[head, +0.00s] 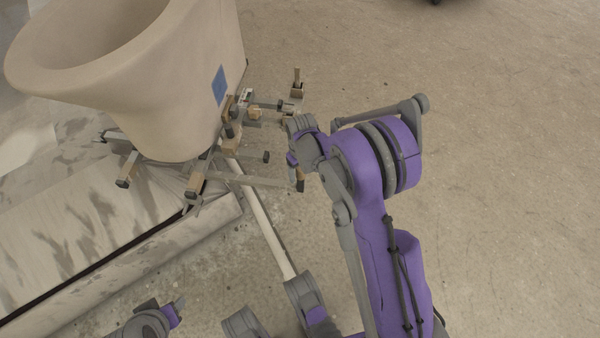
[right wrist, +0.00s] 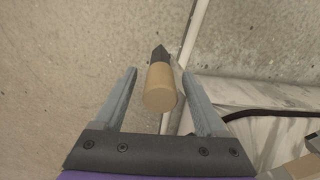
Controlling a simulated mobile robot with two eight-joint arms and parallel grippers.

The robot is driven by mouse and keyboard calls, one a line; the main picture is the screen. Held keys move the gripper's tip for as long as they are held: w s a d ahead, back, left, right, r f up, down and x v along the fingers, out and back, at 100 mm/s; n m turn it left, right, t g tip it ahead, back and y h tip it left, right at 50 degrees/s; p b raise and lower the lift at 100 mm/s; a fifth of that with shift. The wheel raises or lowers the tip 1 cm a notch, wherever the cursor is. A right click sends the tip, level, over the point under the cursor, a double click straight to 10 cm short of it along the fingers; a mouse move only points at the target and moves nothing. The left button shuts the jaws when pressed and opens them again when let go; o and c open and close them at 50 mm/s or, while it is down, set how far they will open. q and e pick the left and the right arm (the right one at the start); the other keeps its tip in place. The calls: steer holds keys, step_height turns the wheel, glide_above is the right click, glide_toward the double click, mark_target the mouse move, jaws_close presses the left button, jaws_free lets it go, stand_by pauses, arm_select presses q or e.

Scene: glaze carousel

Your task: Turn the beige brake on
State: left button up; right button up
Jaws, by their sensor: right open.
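The beige brake handle (right wrist: 161,88) is a short tan cylinder with a dark far end. In the right wrist view it stands between the two grey fingers of my right gripper (right wrist: 158,98), with a gap on each side. In the head view the right gripper (head: 297,172) is at the outer end of a pale frame bar, and my wrist partly hides the brake handle (head: 300,186). The right gripper is open and holds nothing. Part of my left gripper (head: 176,311) seems to show at the bottom edge; its jaws cannot be made out.
A large beige vessel (head: 130,110) with a blue square patch stands at the upper left. A frame with several tan and dark handles (head: 196,182) stands beside it. A pale pole (head: 262,215) runs across the floor. A stone-patterned platform (head: 90,230) lies left; the right floor is clear.

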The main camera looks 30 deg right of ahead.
steer(key=shift+f, duration=0.3)
jaws_close()
stand_by(1.3)
